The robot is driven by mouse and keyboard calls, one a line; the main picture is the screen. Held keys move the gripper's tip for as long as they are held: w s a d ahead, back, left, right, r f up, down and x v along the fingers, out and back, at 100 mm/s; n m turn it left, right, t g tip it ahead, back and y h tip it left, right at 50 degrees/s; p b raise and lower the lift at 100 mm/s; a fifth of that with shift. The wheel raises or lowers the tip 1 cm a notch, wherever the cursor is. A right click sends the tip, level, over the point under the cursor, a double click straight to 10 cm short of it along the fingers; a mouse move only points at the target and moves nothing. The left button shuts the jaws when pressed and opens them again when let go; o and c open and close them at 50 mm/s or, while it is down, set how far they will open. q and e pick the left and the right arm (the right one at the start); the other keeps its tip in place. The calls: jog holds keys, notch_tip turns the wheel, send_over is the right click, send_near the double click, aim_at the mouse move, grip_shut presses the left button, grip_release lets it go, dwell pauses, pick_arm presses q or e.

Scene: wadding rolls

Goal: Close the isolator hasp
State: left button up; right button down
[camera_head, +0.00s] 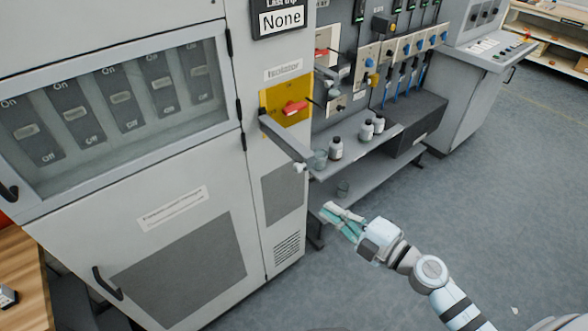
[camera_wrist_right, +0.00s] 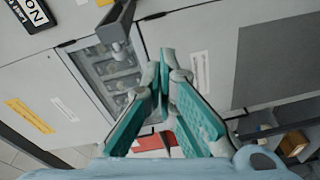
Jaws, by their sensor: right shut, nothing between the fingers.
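The isolator is a yellow plate (camera_head: 286,100) with a red handle (camera_head: 293,108), under an "Isolator" label on the grey cabinet. A grey bar, which looks like the hasp (camera_head: 284,136), sticks out from the cabinet below the plate, swung away from it. A similar grey bar (camera_wrist_right: 118,30) shows at the top of the right wrist view. My right gripper (camera_head: 328,211) is below and in front of the bar, apart from it. Its teal-padded fingers (camera_wrist_right: 167,55) are together at the tips and empty. My left gripper is not in view.
A shelf (camera_head: 375,143) with several small bottles (camera_head: 336,148) is just right of the bar. A breaker cabinet with a glazed door (camera_head: 120,105) stands at left. Open grey floor (camera_head: 480,200) lies to the right.

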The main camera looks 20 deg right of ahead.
jog(key=s+a+r+n+g+y, duration=0.1)
jog(key=s+a+r+n+y, duration=0.15)
jog(key=a+r+n, duration=0.35)
jog(key=w+m, duration=0.1)
jog(key=w, duration=0.8)
jog(key=shift+a+r+p, duration=0.15)
jog(key=shift+a+p, duration=0.3)
jog(key=shift+w+a, duration=0.1)
